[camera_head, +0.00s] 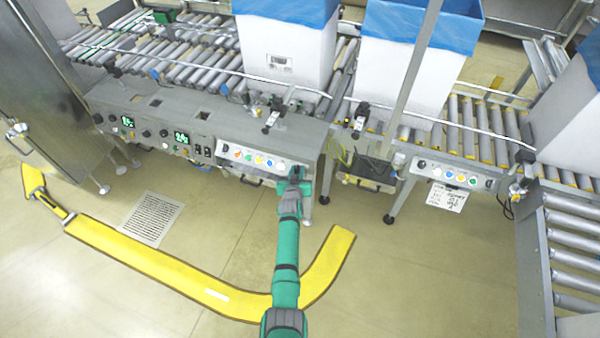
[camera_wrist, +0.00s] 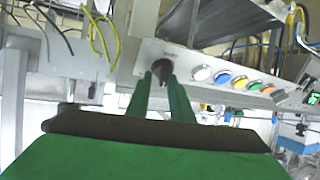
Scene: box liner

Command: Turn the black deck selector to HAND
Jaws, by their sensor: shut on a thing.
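The black deck selector (camera_wrist: 161,67) is a round black knob at the end of a pale control panel (camera_wrist: 205,58) in the wrist view. The two green fingers of my gripper (camera_wrist: 161,82) reach up to it, one on each side, and are shut on it. The handle's angle and its markings are too small and partly covered to read. In the head view my gripper (camera_head: 296,174) is at the right end of the button panel (camera_head: 227,146). There the gripper hides the selector.
White, blue, yellow and orange buttons (camera_wrist: 239,83) sit beside the selector. A second button panel (camera_head: 455,173) stands to the right, with a paper sheet (camera_head: 447,196) below. Loose yellow and dark wires (camera_wrist: 103,35) hang nearby.

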